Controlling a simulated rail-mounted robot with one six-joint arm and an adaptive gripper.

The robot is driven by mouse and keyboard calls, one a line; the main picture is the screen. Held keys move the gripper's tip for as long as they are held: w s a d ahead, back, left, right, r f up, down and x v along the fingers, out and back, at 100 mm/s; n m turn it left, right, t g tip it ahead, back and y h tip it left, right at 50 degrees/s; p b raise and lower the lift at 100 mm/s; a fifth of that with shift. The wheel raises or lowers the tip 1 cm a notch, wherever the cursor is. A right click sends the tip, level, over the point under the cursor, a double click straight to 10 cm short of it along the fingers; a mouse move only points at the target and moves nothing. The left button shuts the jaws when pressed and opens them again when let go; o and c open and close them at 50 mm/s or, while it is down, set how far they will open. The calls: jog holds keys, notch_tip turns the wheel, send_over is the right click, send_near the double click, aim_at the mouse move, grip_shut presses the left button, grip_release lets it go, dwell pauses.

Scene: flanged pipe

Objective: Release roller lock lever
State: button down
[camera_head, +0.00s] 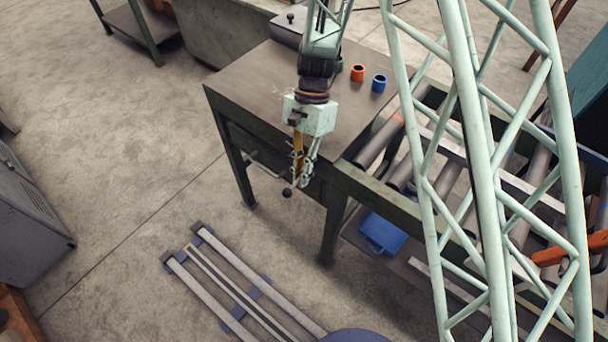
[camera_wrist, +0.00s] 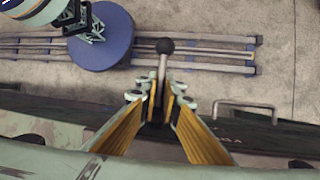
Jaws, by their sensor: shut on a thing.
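The roller lock lever (camera_wrist: 163,72) is a grey rod with a black ball knob at its end, standing out from the front side of the workbench. Its black knob (camera_head: 287,193) shows in the head view just below my gripper. My gripper (camera_head: 301,172) hangs at the bench's front edge, near the corner where the roller conveyor begins. In the wrist view my gripper (camera_wrist: 162,92) has its two yellow-lined fingers on either side of the rod, shut on it, with the knob beyond the fingertips. The rod's base is hidden by the fingers.
The workbench (camera_head: 250,85) carries an orange cup (camera_head: 357,73) and a blue cup (camera_head: 379,84). The roller conveyor (camera_head: 375,141) lies to the right. A loop handle (camera_wrist: 246,107) sits beside the lever. A blue case (camera_head: 382,234) lies below. Floor rails (camera_head: 245,290) run in front.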

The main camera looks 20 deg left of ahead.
jog(key=c, duration=2.8)
grip_release()
jog(key=shift+r, duration=0.15)
jog(key=shift+v, duration=5.85)
jog(key=shift+d, duration=0.1)
jog(key=shift+c, duration=0.8)
